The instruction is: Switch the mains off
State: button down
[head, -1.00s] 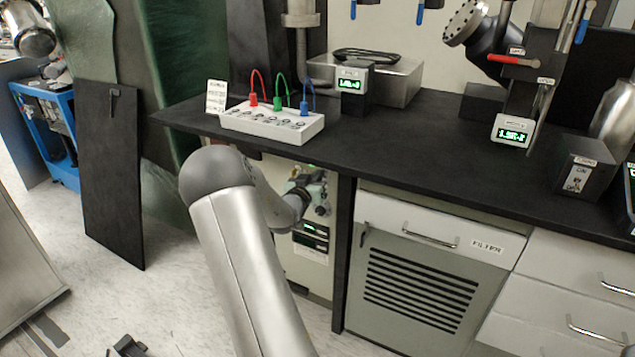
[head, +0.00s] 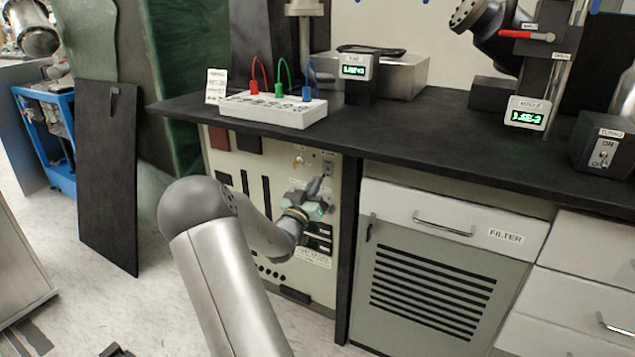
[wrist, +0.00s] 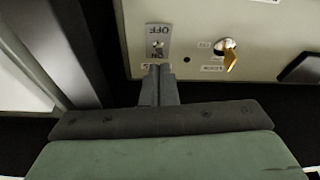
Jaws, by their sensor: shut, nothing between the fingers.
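The switch plate (wrist: 158,40) shows in the wrist view with upside-down OFF and ON markings, OFF at the picture's top. A small toggle sits between them; which way it leans I cannot tell. My gripper (wrist: 158,72) is shut and empty. Its fingertips are just by the ON end, partly covering a small label there; whether they touch the panel I cannot tell. In the head view, my gripper (head: 318,187) is at the cream panel under the bench, just below the small switch plate (head: 328,168).
A brass key (wrist: 231,60) sticks out of the panel beside the switch. The black bench top (head: 400,142) overhangs the panel. A white box with coloured leads (head: 274,110) stands on it. The filter cabinet (head: 430,285) is right of the panel.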

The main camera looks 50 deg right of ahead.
jog(key=s+a+f+b, duration=0.1)
jog(key=a+f+b, duration=0.1)
jog(key=a+f, duration=0.2)
jog(key=shift+a+b, duration=0.35)
jog(key=shift+a, duration=0.15)
jog(key=w+a+r+n+t+y+p, duration=0.2)
jog(key=w+a+r+y+p, duration=0.2)
jog(key=a+y+p, duration=0.25)
jog(key=w+a+r+n+t+y+p, duration=0.1)
jog(key=w+a+r+t+y+p, duration=0.15)
jog(key=a+r+y+p, duration=0.4)
jog(key=s+a+r+n+g+y+p, duration=0.1)
jog(key=a+r+n+y+p, duration=0.15)
jog(key=a+p, duration=0.5)
jog(key=s+a+r+n+y+p, duration=0.1)
jog(key=a+r+n+y+p, duration=0.2)
jog(key=a, duration=0.8)
jog(key=s+a+r+n+g+y+p, duration=0.3)
jog(key=s+a+r+g+y+p, duration=0.1)
jog(key=s+a+r+p, duration=0.7)
jog(key=s+a+r+n+g+p, duration=0.1)
jog(key=s+r+g+p, duration=0.1)
jog(key=s, duration=0.4)
jog(key=s+a+r+n+g+h+p, duration=0.1)
jog(key=s+a+r+g+p, duration=0.1)
jog(key=s, duration=0.4)
jog(key=shift+a+r+n, duration=0.3)
jog(key=shift+n, duration=0.05)
